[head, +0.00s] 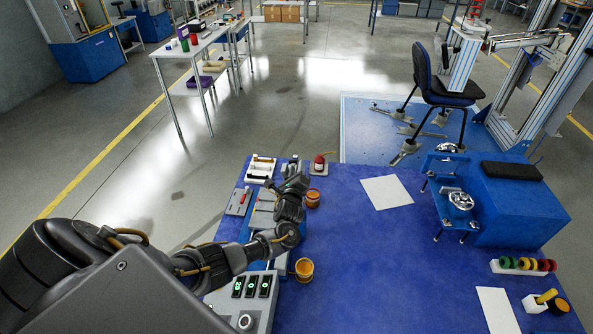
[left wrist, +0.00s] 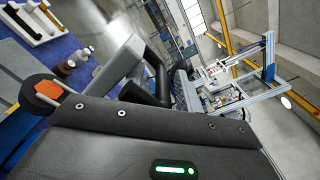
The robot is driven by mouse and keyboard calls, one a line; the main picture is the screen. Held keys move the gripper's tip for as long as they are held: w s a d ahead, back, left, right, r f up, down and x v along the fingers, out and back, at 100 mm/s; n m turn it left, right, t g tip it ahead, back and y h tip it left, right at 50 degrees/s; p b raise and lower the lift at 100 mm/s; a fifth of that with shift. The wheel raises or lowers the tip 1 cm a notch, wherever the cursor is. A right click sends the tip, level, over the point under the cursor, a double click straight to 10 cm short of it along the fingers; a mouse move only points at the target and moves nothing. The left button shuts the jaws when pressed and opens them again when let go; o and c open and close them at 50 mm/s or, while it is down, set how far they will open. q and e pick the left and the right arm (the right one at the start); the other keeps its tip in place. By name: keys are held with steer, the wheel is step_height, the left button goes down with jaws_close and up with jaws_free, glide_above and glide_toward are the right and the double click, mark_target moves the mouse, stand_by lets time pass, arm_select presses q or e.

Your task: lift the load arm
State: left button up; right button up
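What looks like the load arm (head: 525,41) is a light grey beam at the upper right of the head view. It reaches from the aluminium test frame (head: 560,85) towards the dark blue chair (head: 424,75). The frame also shows small in the left wrist view (left wrist: 268,60). My left gripper (head: 293,172) is over the left part of the blue table, well apart from the load arm. Its dark parts fill the middle of the left wrist view; whether its fingers are open is unclear. My right gripper is out of view.
The blue table (head: 350,240) carries papers, small tools, an orange cup (head: 304,269), colored rings (head: 523,265) and a blue fixture (head: 515,205) at its right. The chair stands on a blue platform (head: 365,135) behind the table. Open floor lies to the left.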

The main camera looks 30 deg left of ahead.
arm_select(q)
steer(key=shift+s, duration=0.1)
steer(key=v, duration=1)
steer(key=shift+s+d, duration=0.2)
steer(key=shift+s, duration=0.05)
steer(key=shift+f, duration=0.15)
